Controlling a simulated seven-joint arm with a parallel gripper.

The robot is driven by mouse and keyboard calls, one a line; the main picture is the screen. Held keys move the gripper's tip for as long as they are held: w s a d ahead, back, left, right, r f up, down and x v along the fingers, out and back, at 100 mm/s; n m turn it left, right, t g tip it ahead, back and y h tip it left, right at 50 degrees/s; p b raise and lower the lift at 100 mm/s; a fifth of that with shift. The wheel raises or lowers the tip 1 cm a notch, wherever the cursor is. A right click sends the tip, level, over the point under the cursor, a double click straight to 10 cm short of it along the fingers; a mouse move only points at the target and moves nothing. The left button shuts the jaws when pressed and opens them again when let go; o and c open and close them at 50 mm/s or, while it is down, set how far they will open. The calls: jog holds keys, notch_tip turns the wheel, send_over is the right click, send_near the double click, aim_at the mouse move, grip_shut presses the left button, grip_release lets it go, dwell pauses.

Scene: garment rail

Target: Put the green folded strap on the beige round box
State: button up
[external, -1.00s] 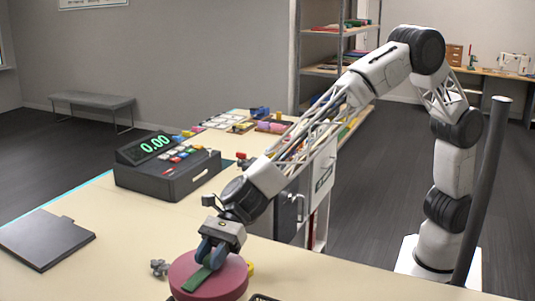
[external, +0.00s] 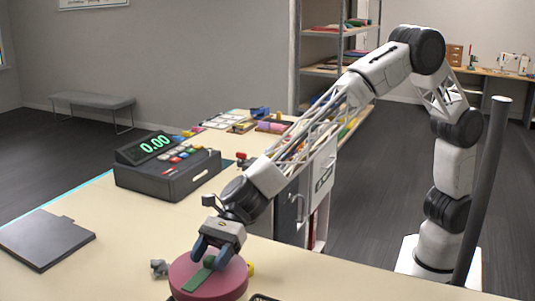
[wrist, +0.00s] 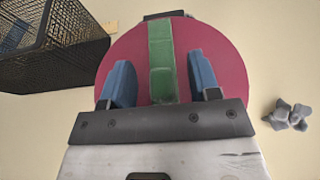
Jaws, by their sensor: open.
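The green folded strap (external: 197,280) lies flat on top of a round box (external: 235,279). This box looks dark pink, not beige, and I see no beige round box. In the wrist view the strap (wrist: 161,50) runs across the box top (wrist: 225,62) from its far rim toward me. My gripper (external: 209,263) is low over the box, pointing down. Its two blue fingers are apart, one on each side of the strap, with a gap to it in the wrist view. The near end of the strap is hidden by my gripper there.
A black mesh basket (wrist: 55,45) stands close to the left of the box in the wrist view. A small grey knobbed piece (external: 159,268) lies beside the box. A dark cash register (external: 168,170) and a flat dark panel (external: 45,239) sit further off. Bare tabletop lies between.

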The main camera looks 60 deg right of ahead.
jog(key=v, duration=1.2)
dwell(0.9)
jog(key=s+d+r+n+h, duration=0.1)
jog(key=d+r+n, duration=0.15)
jog(key=d, duration=0.85)
jog(key=s+d+r+n+t+h, duration=0.15)
jog(key=d+n, duration=0.25)
jog(key=d, duration=0.7)
jog(key=d+r+n+g+h, duration=0.1)
jog(key=d+n+h, duration=0.15)
jog(key=d, duration=0.85)
jog(key=s+d+f+n+h, duration=0.1)
jog(key=s+d+n+h, duration=0.2)
jog(key=s+d, duration=0.3)
jog(key=s+d+f+n+t+h, duration=0.1)
jog(key=s+d, duration=0.5)
jog(key=d, duration=1.1)
jog(key=s+d+f+n+t+h, duration=0.1)
jog(key=s+d+f+n+h, duration=0.1)
jog(key=s+d+n+h, duration=0.2)
jog(key=s+d, duration=0.3)
jog(key=d, duration=0.5)
jog(key=shift+f+n+h, duration=0.3)
jog(key=shift+n, duration=0.1)
